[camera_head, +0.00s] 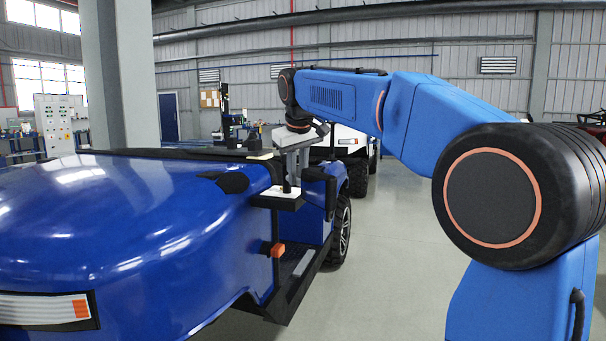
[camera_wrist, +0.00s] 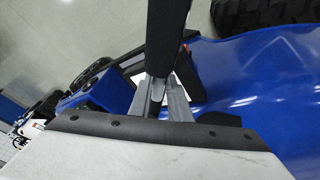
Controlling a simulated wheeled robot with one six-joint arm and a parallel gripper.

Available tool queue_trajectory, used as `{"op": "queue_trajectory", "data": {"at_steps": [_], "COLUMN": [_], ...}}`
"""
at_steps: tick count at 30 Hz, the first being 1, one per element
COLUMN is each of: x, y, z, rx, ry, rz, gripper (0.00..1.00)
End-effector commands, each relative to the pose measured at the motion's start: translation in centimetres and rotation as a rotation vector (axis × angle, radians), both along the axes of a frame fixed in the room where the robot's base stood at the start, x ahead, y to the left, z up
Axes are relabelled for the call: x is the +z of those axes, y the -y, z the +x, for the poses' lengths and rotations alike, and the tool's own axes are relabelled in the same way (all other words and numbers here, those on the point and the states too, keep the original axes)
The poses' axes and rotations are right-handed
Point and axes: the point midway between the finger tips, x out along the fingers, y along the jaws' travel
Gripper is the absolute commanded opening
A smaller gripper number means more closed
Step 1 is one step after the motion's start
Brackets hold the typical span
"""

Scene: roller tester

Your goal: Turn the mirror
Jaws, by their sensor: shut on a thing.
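The mirror (camera_head: 277,197) looks like a small flat piece with a pale upper face and a black rim, beside the blue vehicle's body (camera_head: 120,215). My gripper (camera_head: 290,186) points down at it from above, its grey fingers close together at the mirror. In the wrist view, my fingers (camera_wrist: 160,100) reach to the black-rimmed pale face (camera_wrist: 134,72) and hide part of it. A dark bar (camera_wrist: 167,35) crosses in front of the fingertips there, so the exact grip is hidden.
An orange side lamp (camera_head: 278,250) sits below the mirror. A white vehicle (camera_head: 345,138) stands behind. The grey floor (camera_head: 390,260) to the right is clear.

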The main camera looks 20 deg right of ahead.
Motion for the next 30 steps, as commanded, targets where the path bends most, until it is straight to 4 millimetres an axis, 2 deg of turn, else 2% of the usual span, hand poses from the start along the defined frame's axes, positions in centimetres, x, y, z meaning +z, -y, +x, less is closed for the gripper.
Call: {"op": "queue_trajectory", "data": {"at_steps": [18,30], "x": [0.0,0.0], "y": [-4.3,-5.8], "z": [0.6,1.5], "rx": [-0.572,-0.818], "ry": [0.001,0.001], "rz": [0.000,0.002], "gripper": [0.00,0.00]}}
